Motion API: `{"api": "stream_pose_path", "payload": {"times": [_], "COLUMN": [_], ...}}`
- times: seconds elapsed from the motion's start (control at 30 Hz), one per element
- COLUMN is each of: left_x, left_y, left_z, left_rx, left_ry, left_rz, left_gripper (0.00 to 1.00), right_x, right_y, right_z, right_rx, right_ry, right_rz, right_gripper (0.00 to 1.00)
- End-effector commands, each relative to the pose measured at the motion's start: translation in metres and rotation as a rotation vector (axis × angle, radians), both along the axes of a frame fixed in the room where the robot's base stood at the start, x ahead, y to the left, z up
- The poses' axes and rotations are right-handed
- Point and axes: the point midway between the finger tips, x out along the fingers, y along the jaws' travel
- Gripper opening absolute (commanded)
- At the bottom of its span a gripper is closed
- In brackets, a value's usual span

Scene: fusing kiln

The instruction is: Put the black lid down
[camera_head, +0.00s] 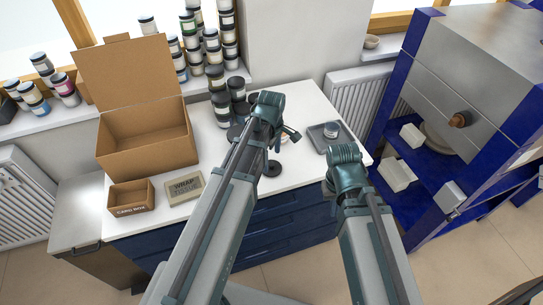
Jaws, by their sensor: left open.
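A black lid (273,168) lies flat on the white worktop, just right of my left forearm. My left gripper (291,134) is above the worktop, a little up and right of this lid, and apart from it in the picture. Its small jaws are open, and I see nothing held in them. Another dark round piece (235,132) shows left of my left arm, in front of the stacked jars. My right gripper (343,155) is at the worktop's right front; its wrist hides the fingertips.
A large open cardboard box (146,150), a small card box (131,197) and a wrap box (185,187) stand on the left. Dark jars (221,106) stand at the back. A grey tray (318,138) with a jar (331,130) is right. A blue kiln stand (419,160) is beyond.

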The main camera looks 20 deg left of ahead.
Motion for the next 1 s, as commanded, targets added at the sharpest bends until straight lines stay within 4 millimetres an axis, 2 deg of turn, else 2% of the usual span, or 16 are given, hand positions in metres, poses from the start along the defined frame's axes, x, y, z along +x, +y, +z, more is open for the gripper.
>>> {"api": "stream_pose_path", "payload": {"times": [0.03,0.1,0.4,0.5,1.0], "left_x": [0.000,0.000,0.000,0.000,0.000], "left_y": [0.000,0.000,0.000,0.000,0.000], "left_z": [0.016,0.027,0.070,0.079,0.082], "left_rx": [0.000,0.000,0.000,0.000,0.000], "left_ry": [0.000,0.000,0.000,0.000,0.000], "left_rz": [0.000,0.000,0.000,0.000,0.000], "left_gripper": [1.00,1.00,1.00,1.00,1.00], "right_x": [0.000,0.000,0.000,0.000,0.000], "right_y": [0.000,0.000,0.000,0.000,0.000], "right_z": [0.016,0.027,0.070,0.079,0.082], "right_rx": [0.000,0.000,0.000,0.000,0.000], "right_ry": [0.000,0.000,0.000,0.000,0.000], "right_rz": [0.000,0.000,0.000,0.000,0.000], "right_gripper": [0.00,0.00,0.00,0.00,0.00]}}
